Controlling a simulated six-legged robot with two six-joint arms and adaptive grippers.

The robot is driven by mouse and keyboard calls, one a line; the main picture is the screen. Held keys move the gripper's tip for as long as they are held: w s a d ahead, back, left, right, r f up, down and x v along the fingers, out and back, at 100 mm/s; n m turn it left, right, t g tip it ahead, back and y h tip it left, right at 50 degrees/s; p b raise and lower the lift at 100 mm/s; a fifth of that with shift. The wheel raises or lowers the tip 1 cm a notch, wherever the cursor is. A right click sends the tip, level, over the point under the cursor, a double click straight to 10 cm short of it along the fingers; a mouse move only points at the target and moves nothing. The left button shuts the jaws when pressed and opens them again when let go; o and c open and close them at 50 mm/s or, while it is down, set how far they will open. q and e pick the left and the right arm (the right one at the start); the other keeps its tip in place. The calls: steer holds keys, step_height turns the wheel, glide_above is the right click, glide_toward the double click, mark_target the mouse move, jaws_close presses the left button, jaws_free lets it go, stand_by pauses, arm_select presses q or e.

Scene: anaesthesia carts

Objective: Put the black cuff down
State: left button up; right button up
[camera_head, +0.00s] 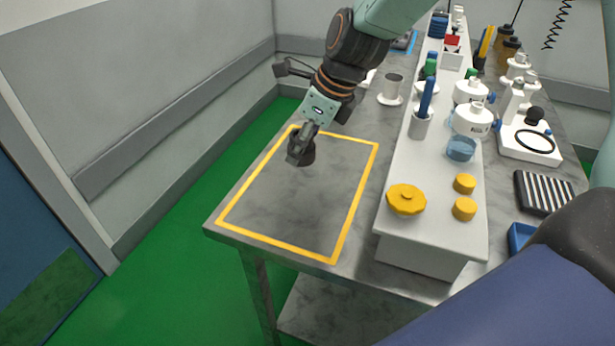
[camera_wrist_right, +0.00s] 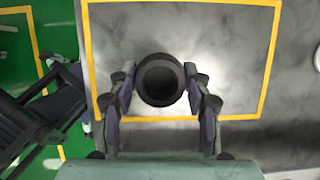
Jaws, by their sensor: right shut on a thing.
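The black cuff (camera_head: 308,155) is a short, dark round piece at the tip of my right gripper (camera_head: 301,147). In the right wrist view the cuff (camera_wrist_right: 160,80) shows end-on as a dark ring between the two fingers of the right gripper (camera_wrist_right: 160,88), which is shut on it. The cuff is over the area inside the yellow outline (camera_head: 359,200) on the grey table (camera_head: 290,205). I cannot tell whether it touches the table top. The fingers partly hide the cuff in the head view. My left gripper is not in view.
Inside the yellow outline the table is otherwise bare. A white raised shelf (camera_head: 425,245) stands to its right, with a yellow lidded piece (camera_head: 406,199), small yellow caps (camera_head: 464,209) and bottles (camera_head: 472,119). The table's near left edge borders green floor.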

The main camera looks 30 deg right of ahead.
mark_target(303, 156)
steer(key=shift+w+r+m, duration=0.25)
steer(key=shift+w+m, duration=0.05)
steer(key=shift+m, duration=0.3)
steer(key=shift+w+d+m+h, duration=0.2)
steer(key=shift+w+m+h, duration=0.1)
steer(key=shift+m, duration=0.1)
steer(key=shift+w+d+m, duration=0.3)
steer(key=shift+d+m, duration=0.1)
steer(key=shift+d, duration=0.05)
steer(key=f, duration=0.1)
steer(key=f+b, duration=0.1)
steer(key=f, duration=0.1)
steer(key=f+b, duration=0.1)
steer(key=f, duration=0.1)
steer(key=shift+s+a, duration=0.15)
steer(key=shift+a, duration=0.1)
steer(key=shift+d+f, duration=0.15)
steer(key=shift+f, duration=0.2)
step_height(303, 156, down, 4)
steer(key=b, duration=0.3)
steer(key=shift+s+t, duration=0.1)
steer(key=shift+t, duration=0.2)
steer(key=shift+f, duration=0.1)
steer(key=shift+w, duration=0.25)
steer(key=shift+f, duration=0.1)
